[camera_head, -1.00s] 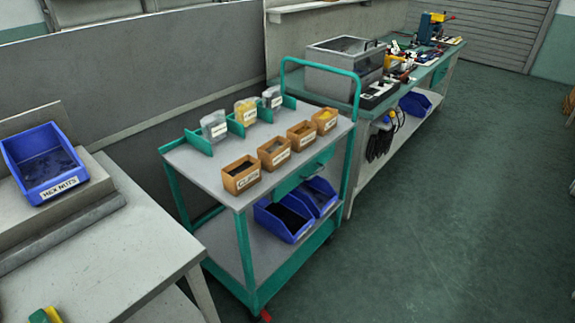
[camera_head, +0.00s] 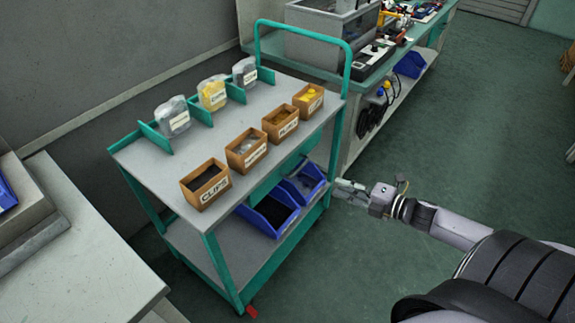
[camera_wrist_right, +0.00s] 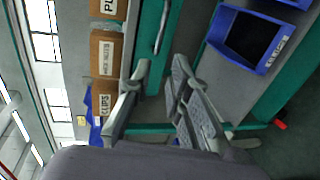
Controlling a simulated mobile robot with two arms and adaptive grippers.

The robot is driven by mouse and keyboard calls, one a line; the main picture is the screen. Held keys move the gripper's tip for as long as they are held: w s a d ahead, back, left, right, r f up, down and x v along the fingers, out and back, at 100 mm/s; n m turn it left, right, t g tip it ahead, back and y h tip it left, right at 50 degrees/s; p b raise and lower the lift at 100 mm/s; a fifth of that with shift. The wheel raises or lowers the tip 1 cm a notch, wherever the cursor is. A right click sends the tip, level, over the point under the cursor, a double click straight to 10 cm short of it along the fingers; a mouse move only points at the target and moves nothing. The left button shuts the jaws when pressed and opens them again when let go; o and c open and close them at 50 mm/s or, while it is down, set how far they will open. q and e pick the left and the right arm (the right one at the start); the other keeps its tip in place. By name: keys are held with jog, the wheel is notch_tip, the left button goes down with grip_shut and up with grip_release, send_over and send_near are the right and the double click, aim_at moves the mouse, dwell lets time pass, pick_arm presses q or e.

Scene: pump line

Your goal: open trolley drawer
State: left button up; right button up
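The green and grey trolley (camera_head: 190,147) stands in the middle of the head view. Its green drawer front (camera_head: 266,184) sits under the top shelf, partly hidden by shadow, and looks closed. In the right wrist view the drawer front (camera_wrist_right: 190,40) shows with its bar handle (camera_wrist_right: 162,28). My right gripper (camera_head: 345,188) is beside the trolley's right end, apart from the handle. In the right wrist view its two fingers (camera_wrist_right: 160,78) are spread with nothing between them, pointing toward the drawer front. My left gripper is not in view.
Orange bins, one labelled clips (camera_head: 206,186), line the trolley top's front edge. Blue bins (camera_head: 270,218) stand on the lower shelf. A workbench (camera_head: 350,135) stands behind. Grey worktop (camera_head: 75,240) is at left.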

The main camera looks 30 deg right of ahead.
aim_at(297, 171)
jog(key=x, duration=1.6)
jog(key=shift+w+f+b, duration=0.1)
jog(key=shift+w+b, duration=0.15)
jog(key=shift+b, duration=0.1)
grip_shut()
